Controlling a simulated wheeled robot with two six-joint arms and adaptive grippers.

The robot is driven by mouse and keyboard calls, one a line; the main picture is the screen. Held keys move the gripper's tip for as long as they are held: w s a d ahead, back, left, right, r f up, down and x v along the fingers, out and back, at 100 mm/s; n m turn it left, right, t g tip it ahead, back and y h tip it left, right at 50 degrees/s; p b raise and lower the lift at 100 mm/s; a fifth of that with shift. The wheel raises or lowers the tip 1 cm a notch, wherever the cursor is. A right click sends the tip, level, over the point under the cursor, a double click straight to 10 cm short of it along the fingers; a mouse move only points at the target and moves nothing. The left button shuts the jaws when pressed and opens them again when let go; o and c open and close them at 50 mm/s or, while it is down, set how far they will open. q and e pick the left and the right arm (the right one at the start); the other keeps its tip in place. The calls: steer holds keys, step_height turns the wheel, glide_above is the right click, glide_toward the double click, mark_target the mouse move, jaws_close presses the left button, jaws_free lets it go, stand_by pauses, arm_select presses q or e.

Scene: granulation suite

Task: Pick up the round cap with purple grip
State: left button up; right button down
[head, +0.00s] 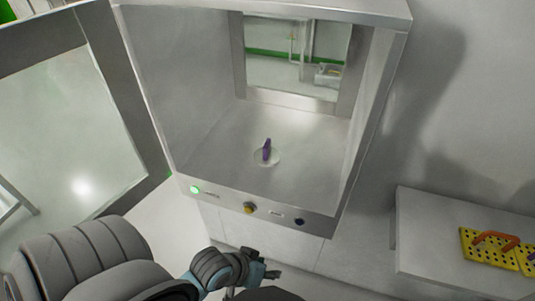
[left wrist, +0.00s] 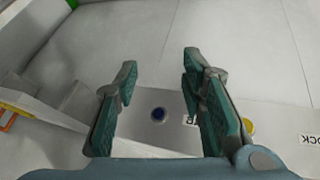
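The round cap (head: 262,159) with its upright purple grip (head: 267,148) sits on the floor of an open metal pass-through chamber in the head view. The cap is a pale, nearly clear disc. My left gripper (head: 262,273) is low in the head view, in front of and below the chamber's front sill, well apart from the cap. In the left wrist view the left gripper's fingers (left wrist: 158,100) are spread wide with nothing between them. The cap does not show clearly in the left wrist view. My right gripper is not seen in either view.
The chamber's front sill (head: 231,205) carries a green light (head: 195,189), a yellow button (head: 250,208) and a blue button (head: 299,222). An open glazed door (head: 75,125) stands at left. A side table (head: 430,235) at right holds a yellow perforated block (head: 487,247) with an orange handle.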

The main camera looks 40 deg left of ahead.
arm_select(q)
steer(key=w+d+r+n+t+h, duration=0.25)
steer(key=w+r+n+t, duration=0.6)
steer(key=w+n, duration=0.55)
steer(key=n+t+y, duration=0.2)
steer(key=n+y, duration=0.9)
steer(key=n, duration=1.2)
glide_toward(265, 152)
steer(key=shift+s+d+r, duration=0.25)
steer(key=shift+s+d, duration=0.75)
steer(key=shift+s, duration=0.05)
steer(key=w+a+n, duration=0.1)
steer(key=w+a, duration=0.1)
steer(key=w, duration=0.1)
steer(key=shift+a, duration=0.15)
steer(key=x, duration=0.6)
steer(key=b+x, duration=0.1)
steer(key=x, duration=0.3)
steer(key=shift+a+f, duration=0.15)
steer(key=shift+f, duration=0.15)
steer(key=shift+w, duration=0.25)
steer(key=shift+s, duration=0.1)
jaws_close()
steer(key=shift+r, duration=0.1)
